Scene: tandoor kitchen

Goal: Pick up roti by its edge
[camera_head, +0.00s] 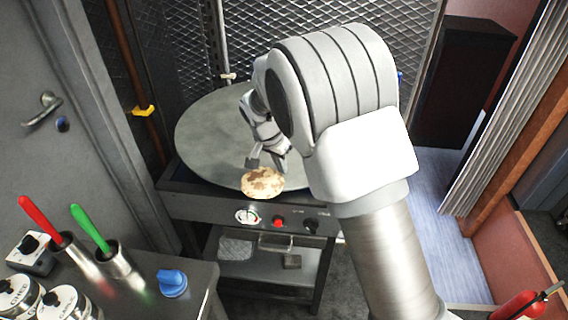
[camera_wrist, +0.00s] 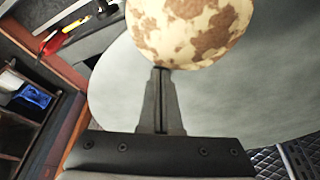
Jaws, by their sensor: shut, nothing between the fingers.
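The roti (camera_head: 263,183) is a round, pale bread with brown patches at the front edge of the round grey griddle (camera_head: 205,135). In the wrist view the roti (camera_wrist: 190,28) fills the top middle, its upper part cut off by the frame. My gripper (camera_head: 268,162) is just behind the roti, pointing down over the griddle. In the wrist view my gripper's fingers (camera_wrist: 161,72) are together with nothing between them, and their tips meet the roti's near edge in the picture. I cannot tell whether they touch it.
The griddle stands on a dark cart with a gauge (camera_head: 247,216) and knobs at its front. A counter at lower left holds red (camera_head: 41,218) and green (camera_head: 90,228) handled tools, a blue knob (camera_head: 172,283) and metal canisters. A mesh wall (camera_head: 350,25) stands behind.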

